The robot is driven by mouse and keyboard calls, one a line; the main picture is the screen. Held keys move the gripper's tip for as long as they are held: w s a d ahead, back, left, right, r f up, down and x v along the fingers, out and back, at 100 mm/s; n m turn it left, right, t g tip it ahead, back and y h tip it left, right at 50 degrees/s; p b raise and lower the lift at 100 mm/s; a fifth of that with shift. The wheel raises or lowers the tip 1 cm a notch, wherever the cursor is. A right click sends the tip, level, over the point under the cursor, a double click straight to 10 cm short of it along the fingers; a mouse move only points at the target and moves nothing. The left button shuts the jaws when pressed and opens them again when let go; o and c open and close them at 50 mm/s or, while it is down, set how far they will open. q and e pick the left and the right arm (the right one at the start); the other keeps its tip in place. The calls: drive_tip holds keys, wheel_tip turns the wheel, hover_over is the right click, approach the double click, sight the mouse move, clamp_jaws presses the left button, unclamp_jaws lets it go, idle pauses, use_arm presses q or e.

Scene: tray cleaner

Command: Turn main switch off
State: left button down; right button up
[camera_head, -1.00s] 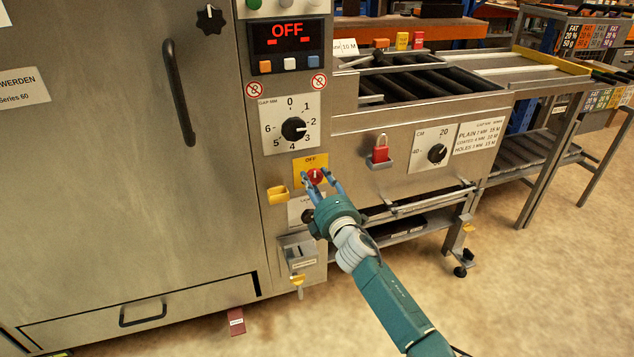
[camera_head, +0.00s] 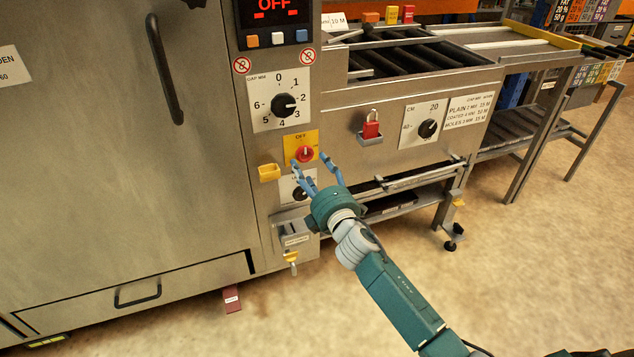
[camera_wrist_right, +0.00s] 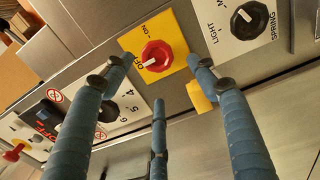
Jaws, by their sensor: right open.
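The main switch is a red knob (camera_head: 305,154) on a yellow plate (camera_head: 291,147) low on the machine's front. Its white mark points up toward the OFF label; in the wrist view the knob (camera_wrist_right: 155,56) also has its mark toward OFF. The display (camera_head: 272,12) above reads OFF in red. My right gripper (camera_head: 309,166) is open and empty, just below and in front of the knob. In the wrist view its blue fingers are spread, with the knob beyond and between the two upper tips, apparently untouched. My left gripper is not in view.
Above the switch is a gap dial (camera_head: 284,105); below it another black dial (camera_head: 299,194) is partly hidden by my fingers. A yellow holder (camera_head: 268,172) juts out at left, and a red padlock (camera_head: 371,126) hangs at right. Open floor lies in front.

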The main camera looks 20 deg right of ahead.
drive_tip(key=s, duration=0.6)
drive_tip(key=shift+s, duration=0.3)
